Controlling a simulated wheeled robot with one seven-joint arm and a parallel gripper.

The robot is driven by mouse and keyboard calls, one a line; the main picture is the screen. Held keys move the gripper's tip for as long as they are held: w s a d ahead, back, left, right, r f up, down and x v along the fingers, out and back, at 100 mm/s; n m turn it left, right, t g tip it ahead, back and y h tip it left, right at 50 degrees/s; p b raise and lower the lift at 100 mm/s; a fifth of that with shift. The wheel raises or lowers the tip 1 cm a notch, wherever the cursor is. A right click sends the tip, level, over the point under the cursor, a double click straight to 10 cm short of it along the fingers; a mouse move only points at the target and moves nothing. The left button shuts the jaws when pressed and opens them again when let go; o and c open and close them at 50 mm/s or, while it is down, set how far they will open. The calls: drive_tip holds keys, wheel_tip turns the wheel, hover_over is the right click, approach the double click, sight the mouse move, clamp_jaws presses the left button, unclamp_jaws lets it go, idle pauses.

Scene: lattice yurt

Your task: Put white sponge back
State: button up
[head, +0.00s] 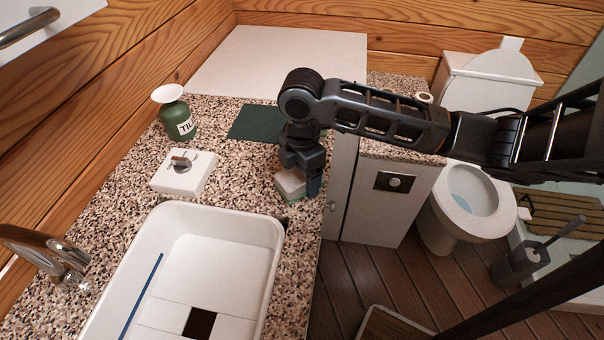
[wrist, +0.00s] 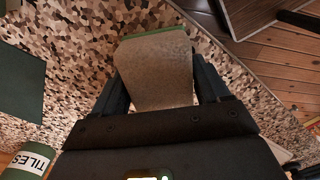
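The white sponge (head: 290,183), greyish-white with a green layer along its lower edge, is at the right front part of the speckled counter. My gripper (head: 301,180) points down over it, with its dark fingers on either side. In the wrist view the sponge (wrist: 156,70) fills the space between my two fingers (wrist: 160,85), and both fingers appear to touch its sides. Whether the sponge rests on the counter or is just above it is hard to tell.
A dark green mat (head: 255,123) lies behind the gripper. A green TILES bottle (head: 177,120), a white box with a knob (head: 184,173) and a white sink (head: 275,232) are to the left. The counter (head: 230,190) between them is clear. A toilet (head: 468,200) stands right.

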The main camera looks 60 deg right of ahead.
drive_tip(key=o, duration=0.3)
drive_tip(key=shift+o, duration=0.2)
